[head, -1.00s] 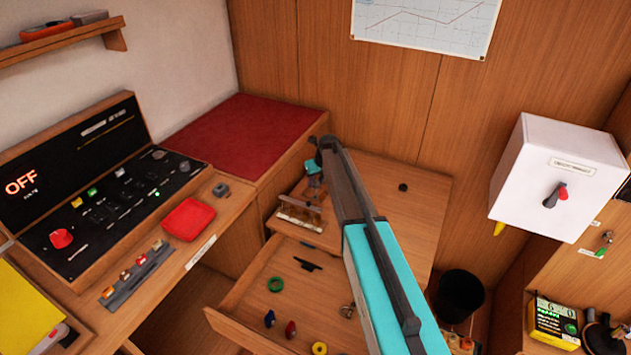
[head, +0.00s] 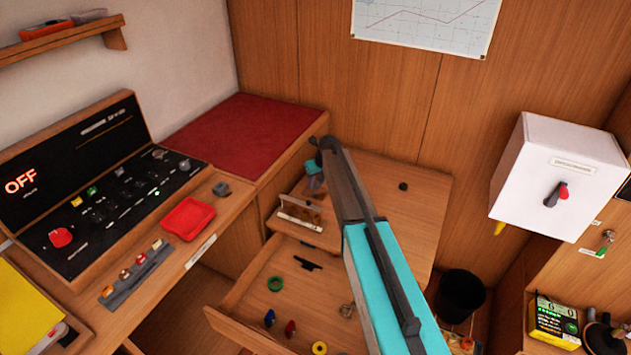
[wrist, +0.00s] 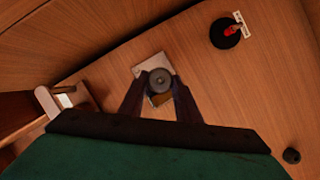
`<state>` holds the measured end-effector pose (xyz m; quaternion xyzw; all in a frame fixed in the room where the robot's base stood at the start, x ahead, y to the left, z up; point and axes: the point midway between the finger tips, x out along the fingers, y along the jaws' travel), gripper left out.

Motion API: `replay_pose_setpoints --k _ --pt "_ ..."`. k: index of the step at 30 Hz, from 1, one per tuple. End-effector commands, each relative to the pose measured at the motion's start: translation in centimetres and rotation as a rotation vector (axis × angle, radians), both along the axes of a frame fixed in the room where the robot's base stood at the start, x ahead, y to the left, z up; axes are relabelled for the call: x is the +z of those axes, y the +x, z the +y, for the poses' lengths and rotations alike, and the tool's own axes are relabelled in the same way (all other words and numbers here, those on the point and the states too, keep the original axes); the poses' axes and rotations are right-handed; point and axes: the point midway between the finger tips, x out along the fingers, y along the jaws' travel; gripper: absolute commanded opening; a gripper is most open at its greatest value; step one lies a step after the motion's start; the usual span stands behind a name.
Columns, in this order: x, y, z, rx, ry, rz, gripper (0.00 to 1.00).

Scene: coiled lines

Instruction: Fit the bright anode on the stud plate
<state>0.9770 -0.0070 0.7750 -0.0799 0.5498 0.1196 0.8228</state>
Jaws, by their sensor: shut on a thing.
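In the wrist view my gripper (wrist: 159,98) has its two dark fingers closed on a round grey piece with a small dark centre, which I take to be the anode (wrist: 160,78). Behind it lies a pale square plate (wrist: 150,66), which looks like the stud plate, partly covered by the held piece and the fingers. I cannot tell whether the anode touches the plate, and no stud shows. In the head view my teal wrist (head: 314,168) is over the left part of the wooden worktop, and the held piece cannot be made out.
A wooden rack (head: 300,214) stands at the worktop's left front edge. An open drawer (head: 245,312) below holds several small parts, including a green ring (head: 275,284). A red-topped black knob (wrist: 230,32) shows beyond the plate. The worktop's right side is mostly clear.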

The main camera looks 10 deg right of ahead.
Motion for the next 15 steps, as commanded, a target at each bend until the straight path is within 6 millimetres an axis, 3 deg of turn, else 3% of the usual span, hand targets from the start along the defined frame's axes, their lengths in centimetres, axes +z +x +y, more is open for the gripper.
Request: replay_pose_setpoints --k 15 --pt "-1.04 0.02 -0.04 0.0 0.0 -0.001 0.0"
